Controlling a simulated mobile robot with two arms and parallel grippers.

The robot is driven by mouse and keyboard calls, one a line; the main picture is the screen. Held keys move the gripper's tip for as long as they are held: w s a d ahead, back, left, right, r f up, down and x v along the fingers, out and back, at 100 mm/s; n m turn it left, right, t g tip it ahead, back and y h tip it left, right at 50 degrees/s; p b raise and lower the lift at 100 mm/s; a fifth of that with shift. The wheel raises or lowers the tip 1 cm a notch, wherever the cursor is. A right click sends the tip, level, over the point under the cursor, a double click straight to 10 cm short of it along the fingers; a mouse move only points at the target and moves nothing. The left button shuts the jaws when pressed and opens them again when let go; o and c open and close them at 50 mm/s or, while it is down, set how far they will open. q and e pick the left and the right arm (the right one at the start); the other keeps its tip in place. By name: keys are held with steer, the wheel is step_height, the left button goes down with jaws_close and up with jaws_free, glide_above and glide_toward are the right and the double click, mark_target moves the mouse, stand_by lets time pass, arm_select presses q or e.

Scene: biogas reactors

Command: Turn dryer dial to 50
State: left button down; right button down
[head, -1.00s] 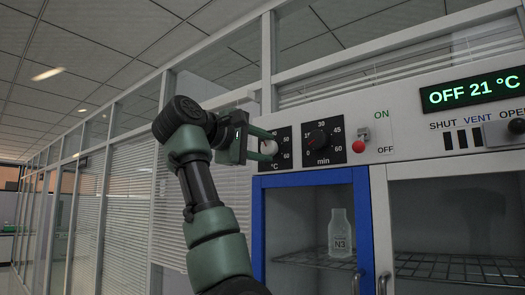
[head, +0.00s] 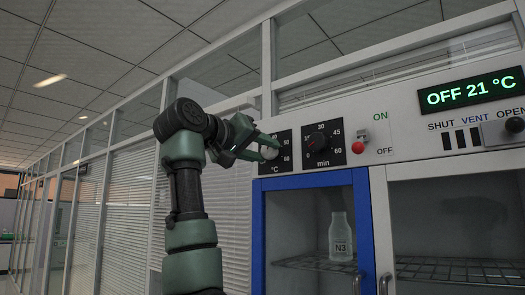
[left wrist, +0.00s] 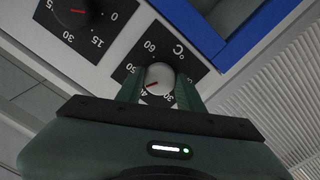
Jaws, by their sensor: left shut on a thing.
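The dryer's °C dial is a round white knob (head: 268,153) on a black scale plate at the left end of the dryer panel. In the left wrist view the knob (left wrist: 159,78) sits between my two green fingers, and its red pointer mark points at about the 40. The printed 50 is beside the 40 on the scale, which appears upside down there. My left gripper (head: 266,147) is shut on the knob, fingers on opposite sides, and hides part of the scale in the head view. My right gripper is not in view.
Right of it are the min dial (head: 318,141), a red-tipped ON/OFF switch (head: 359,146), a vent slider (head: 511,129) and a green display (head: 471,93) reading OFF 21 °C. Below, a blue-framed door (head: 258,225) shows a bottle labelled N3 (head: 341,238) on a wire shelf.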

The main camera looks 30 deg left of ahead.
arm_select(q)
steer(key=m, duration=0.5)
steer(key=shift+a+r+m, duration=0.1)
steer(key=shift+r+m, duration=0.1)
steer(key=shift+m, duration=0.2)
stand_by(0.4)
steer(key=c, duration=1)
jaws_free()
steer(key=shift+o, duration=0.5)
steer(key=shift+w+f, duration=0.15)
steer(key=shift+w, duration=0.05)
steer(key=shift+s, duration=0.1)
